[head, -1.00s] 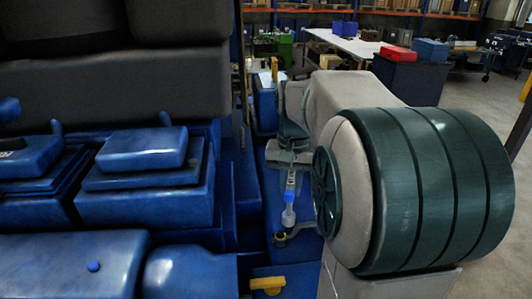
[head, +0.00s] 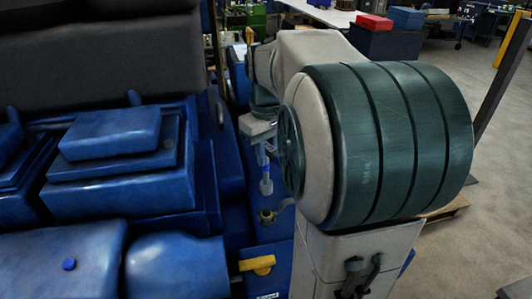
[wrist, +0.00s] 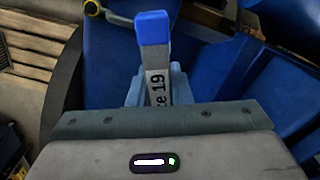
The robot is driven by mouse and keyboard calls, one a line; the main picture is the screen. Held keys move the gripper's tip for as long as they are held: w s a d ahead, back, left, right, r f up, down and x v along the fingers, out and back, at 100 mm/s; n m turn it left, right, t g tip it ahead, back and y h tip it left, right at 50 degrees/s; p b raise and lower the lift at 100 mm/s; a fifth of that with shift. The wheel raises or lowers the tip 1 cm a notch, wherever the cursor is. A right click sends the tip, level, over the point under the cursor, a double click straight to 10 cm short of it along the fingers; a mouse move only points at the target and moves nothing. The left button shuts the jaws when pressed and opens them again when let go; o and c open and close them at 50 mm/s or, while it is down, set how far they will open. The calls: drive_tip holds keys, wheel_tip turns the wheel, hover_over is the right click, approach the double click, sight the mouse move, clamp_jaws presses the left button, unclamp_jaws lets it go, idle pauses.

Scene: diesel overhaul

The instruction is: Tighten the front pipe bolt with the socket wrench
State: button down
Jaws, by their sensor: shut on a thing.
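My gripper (head: 260,134) is shut on the socket wrench (head: 265,175), which hangs down below it in the head view. In the wrist view the wrench (wrist: 155,60) shows a blue end and a grey shank with a size label reading 19, beyond the dark gripper edge. A dull brass pipe fitting (head: 267,216) with a grey pipe stands just below the wrench's lower end. A small gap seems to separate them. The front pipe bolt itself is too small to make out for certain.
The blue engine (head: 120,185) fills the left side, with raised covers close to my arm. A yellow handle (head: 257,264) lies in front of the fitting. Open floor (head: 490,150) is at the right, with tables and red and blue boxes at the back.

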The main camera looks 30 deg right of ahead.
sight(266, 183)
drive_tip(key=n, duration=0.2)
drive_tip(key=n+b, duration=0.1)
drive_tip(key=n, duration=0.1)
drive_tip(key=f+n, duration=0.1)
drive_tip(key=n, duration=0.1)
drive_tip(key=shift+n, duration=0.4)
drive_tip(key=n, duration=0.2)
drive_tip(key=n+b, duration=0.1)
drive_tip(key=n, duration=0.3)
drive_tip(key=shift+f+b, duration=0.4)
drive_tip(key=n, duration=0.5)
drive_tip(key=shift+f+n, duration=0.3)
drive_tip(key=shift+n, duration=0.1)
drive_tip(key=n, duration=0.6)
drive_tip(key=shift+f, duration=0.4)
drive_tip(key=shift+f+n+b, duration=0.4)
drive_tip(key=shift+f+b, duration=0.75)
drive_tip(key=shift+f, duration=0.6)
